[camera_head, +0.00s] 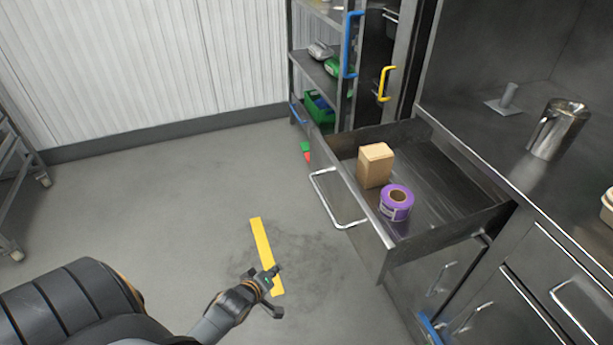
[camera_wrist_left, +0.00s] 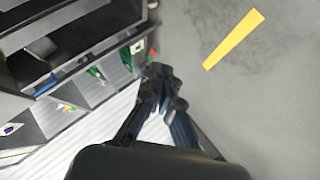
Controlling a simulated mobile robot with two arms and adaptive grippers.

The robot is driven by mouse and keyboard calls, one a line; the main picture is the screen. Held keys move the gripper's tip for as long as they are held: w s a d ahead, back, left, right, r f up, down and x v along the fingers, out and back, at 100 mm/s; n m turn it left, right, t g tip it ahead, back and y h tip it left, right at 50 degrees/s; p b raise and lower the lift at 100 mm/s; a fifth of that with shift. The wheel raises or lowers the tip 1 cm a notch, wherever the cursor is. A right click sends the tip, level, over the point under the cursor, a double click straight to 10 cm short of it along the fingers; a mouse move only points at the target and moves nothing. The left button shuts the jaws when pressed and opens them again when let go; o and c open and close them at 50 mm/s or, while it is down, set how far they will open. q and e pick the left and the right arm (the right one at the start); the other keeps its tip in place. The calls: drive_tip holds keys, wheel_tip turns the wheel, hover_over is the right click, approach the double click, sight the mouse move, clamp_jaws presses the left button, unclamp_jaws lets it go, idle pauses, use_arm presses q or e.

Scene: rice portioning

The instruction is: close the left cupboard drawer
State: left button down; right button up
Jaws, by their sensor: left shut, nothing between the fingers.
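The cupboard drawer (camera_head: 410,236) stands pulled out at the right in the head view. A cardboard box (camera_head: 375,166) and a purple roll of tape (camera_head: 396,203) are inside it. Its silver bar handle (camera_head: 336,199) faces left. My left gripper (camera_head: 277,276) is shut and empty, held over the floor to the left of the drawer and apart from its handle. In the left wrist view my left gripper (camera_wrist_left: 165,82) shows its fingers together with nothing between them. My right gripper is in neither view.
A metal counter (camera_head: 520,150) with a steel jug (camera_head: 557,129) is at the right, above more closed drawers. A shelf (camera_head: 318,70) with a green crate (camera_head: 320,108) stands behind. A yellow strip (camera_head: 262,243) marks the floor, which is clear left of the drawer.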

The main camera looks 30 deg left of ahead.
use_arm(q)
drive_tip(key=w+a+r+n+t+b, duration=0.1)
drive_tip(key=w+r+n+t, duration=0.15)
drive_tip(key=r, duration=0.45)
drive_tip(key=w+a+r+n+t+b, duration=0.1)
drive_tip(key=w+a+r+n, duration=0.15)
drive_tip(key=r, duration=0.35)
drive_tip(key=n+t+b, duration=0.2)
drive_tip(key=t, duration=0.1)
approach(312, 153)
drive_tip(key=s+a, duration=0.1)
drive_tip(key=s, duration=0.6)
drive_tip(key=shift+y, duration=0.4)
drive_tip(key=shift+w+d+f+b, duration=0.1)
drive_tip(key=shift+w+b, duration=0.25)
drive_tip(key=shift+w, duration=2.85)
drive_tip(key=shift+w+d+f+b, duration=0.15)
drive_tip(key=shift+w+b, duration=0.2)
drive_tip(key=shift+w, duration=2.85)
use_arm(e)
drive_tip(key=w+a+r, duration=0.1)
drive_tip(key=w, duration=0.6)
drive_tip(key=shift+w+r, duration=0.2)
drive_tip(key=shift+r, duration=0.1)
use_arm(q)
drive_tip(key=shift+w, duration=0.1)
